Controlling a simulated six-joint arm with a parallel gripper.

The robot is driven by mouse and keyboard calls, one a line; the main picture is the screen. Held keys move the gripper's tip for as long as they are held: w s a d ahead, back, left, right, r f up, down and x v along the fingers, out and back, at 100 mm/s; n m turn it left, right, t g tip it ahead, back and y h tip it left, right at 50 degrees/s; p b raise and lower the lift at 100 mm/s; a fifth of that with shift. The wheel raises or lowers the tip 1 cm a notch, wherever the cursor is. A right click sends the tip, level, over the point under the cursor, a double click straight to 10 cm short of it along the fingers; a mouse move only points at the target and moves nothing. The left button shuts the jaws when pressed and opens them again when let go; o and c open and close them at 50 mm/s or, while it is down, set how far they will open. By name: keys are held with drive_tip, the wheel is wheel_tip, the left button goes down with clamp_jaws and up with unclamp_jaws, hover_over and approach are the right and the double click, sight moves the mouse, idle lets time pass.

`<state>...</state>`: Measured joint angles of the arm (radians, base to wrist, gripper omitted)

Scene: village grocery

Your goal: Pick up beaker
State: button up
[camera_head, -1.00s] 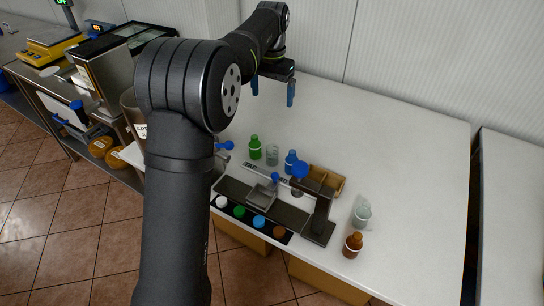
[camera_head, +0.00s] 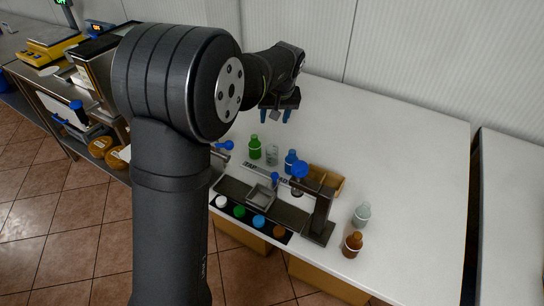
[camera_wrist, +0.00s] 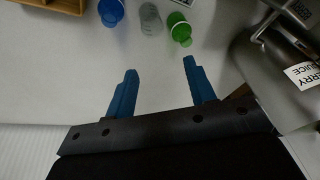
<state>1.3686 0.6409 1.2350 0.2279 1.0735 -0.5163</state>
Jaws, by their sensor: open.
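The beaker (camera_head: 272,156) is a small clear glass vessel standing upright on the white table. It stands between a green bottle (camera_head: 255,148) and a blue bottle (camera_head: 291,162). In the wrist view the beaker (camera_wrist: 151,20) is at the top edge, with the blue bottle (camera_wrist: 111,12) to its left and the green bottle (camera_wrist: 180,28) to its right. My gripper (camera_head: 275,117) is open and empty, with blue fingers. It is above the table, behind the beaker and apart from it. In the wrist view the gripper (camera_wrist: 160,70) points toward the beaker.
A dark device (camera_head: 318,220) with a small tray stands in front of the bottles. A wooden box (camera_head: 332,178) is right of the blue bottle. A clear bottle (camera_head: 361,215) and a brown bottle (camera_head: 352,244) stand at the right. The table's back right is clear.

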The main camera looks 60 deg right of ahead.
sight(272, 155)
drive_tip(key=f+n, duration=0.1)
drive_tip(key=f, duration=0.3)
drive_tip(key=w+d+f+n, duration=0.1)
drive_tip(key=f, duration=0.4)
drive_tip(key=f+h, duration=0.1)
drive_tip(key=f, duration=0.3)
drive_tip(key=shift+w+d+f+n+t, duration=0.25)
drive_tip(key=shift+w+n+t, duration=0.15)
drive_tip(key=x, duration=0.4)
drive_tip(key=shift+s+a+f, duration=0.15)
drive_tip(key=shift+s+f, duration=0.05)
drive_tip(key=shift+s, duration=0.15)
drive_tip(key=shift+w+d+f, duration=0.2)
drive_tip(key=shift+f, duration=0.35)
drive_tip(key=c, duration=0.7)
